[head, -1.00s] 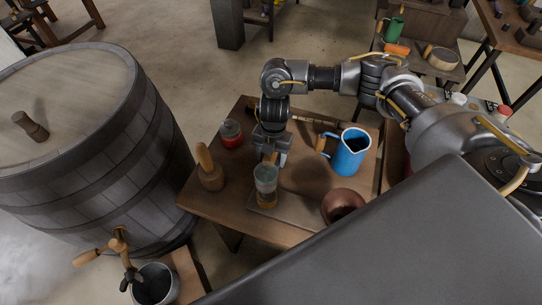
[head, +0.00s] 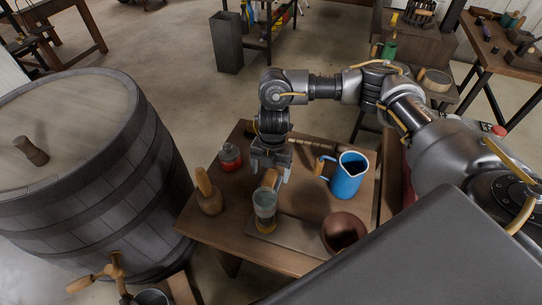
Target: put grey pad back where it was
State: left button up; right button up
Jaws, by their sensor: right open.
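A flat grey-brown slab (head: 292,232) lies on the small wooden table, under a glass mug and beside a copper bowl. It is the only pad-like thing I make out, and I cannot tell for sure that it is the grey pad. The glass mug (head: 264,213) stands upright on its left part and hides some of it. My right gripper (head: 270,177) points down just behind the mug, its fingers apart around the mug's tan handle. Whether they touch the handle I cannot tell. My left gripper is out of view.
On the table (head: 222,234) stand a wooden-handled tool (head: 210,199), a red jar (head: 230,158), a blue jug (head: 349,177) and the copper bowl (head: 343,231). A stick-like tool (head: 305,147) lies at the back. A large barrel (head: 95,185) stands close on the left.

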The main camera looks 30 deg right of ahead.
aim_at(272, 172)
jog(key=r, duration=0.7)
jog(key=shift+w+d+r, duration=0.25)
jog(key=shift+d+r, duration=0.1)
